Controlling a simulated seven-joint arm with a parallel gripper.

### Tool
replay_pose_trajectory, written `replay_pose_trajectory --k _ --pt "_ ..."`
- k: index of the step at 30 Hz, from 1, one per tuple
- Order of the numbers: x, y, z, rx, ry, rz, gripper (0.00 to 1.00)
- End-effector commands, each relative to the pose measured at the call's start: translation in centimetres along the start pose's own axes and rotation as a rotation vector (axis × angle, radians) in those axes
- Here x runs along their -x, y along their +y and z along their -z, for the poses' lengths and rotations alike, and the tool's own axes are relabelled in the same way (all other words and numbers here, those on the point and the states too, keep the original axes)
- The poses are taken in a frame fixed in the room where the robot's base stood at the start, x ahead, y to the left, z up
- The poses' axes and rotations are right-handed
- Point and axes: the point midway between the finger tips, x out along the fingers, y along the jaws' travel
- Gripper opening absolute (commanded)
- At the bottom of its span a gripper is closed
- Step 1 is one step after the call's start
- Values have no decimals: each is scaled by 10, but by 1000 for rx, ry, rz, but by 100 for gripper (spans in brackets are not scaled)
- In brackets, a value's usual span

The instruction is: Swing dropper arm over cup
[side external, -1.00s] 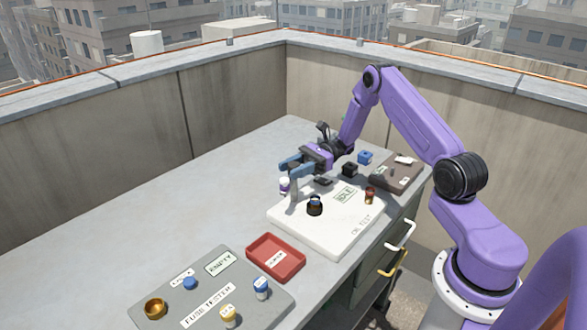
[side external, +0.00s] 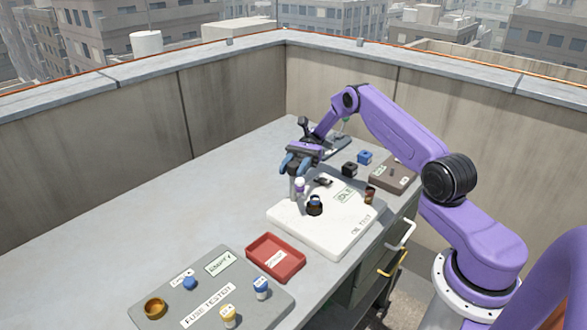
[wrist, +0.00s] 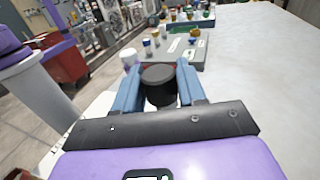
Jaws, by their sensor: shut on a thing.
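The white oil test board (side external: 345,236) lies on the bench with a small display reading IDLE. A dark cup (side external: 314,206) stands on it. My gripper (side external: 291,166) is over the board's far left corner, behind and above the cup. In the wrist view its blue fingers are shut on a black round knob (wrist: 158,76), which appears to be part of the dropper arm. A white and purple dropper (side external: 299,186) hangs below the gripper, just left of and behind the cup, apart from it in the picture. The rest of the dropper arm is mostly hidden.
A brown bottle (side external: 369,195) stands at the board's right edge. Black (side external: 349,170) and blue (side external: 364,157) blocks and a dark box (side external: 388,181) sit behind. A red tray (side external: 261,257) and the fuse tester (side external: 163,290) are nearer. The bench is clear on the left.

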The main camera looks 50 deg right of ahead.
Motion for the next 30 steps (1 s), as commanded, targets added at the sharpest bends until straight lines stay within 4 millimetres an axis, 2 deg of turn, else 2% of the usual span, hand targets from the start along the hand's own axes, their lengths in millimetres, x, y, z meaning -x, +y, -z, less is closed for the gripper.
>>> replay_pose_trajectory --k 9,10,12,22,30 --pt "2 1 -1 0 -3 5 0" --pt "2 1 -1 0 -3 5 43" --pt "2 1 -1 0 -3 5 59" --pt "1 0 -2 1 -1 2 59" --pt "2 1 -25 2 -1 3 59"
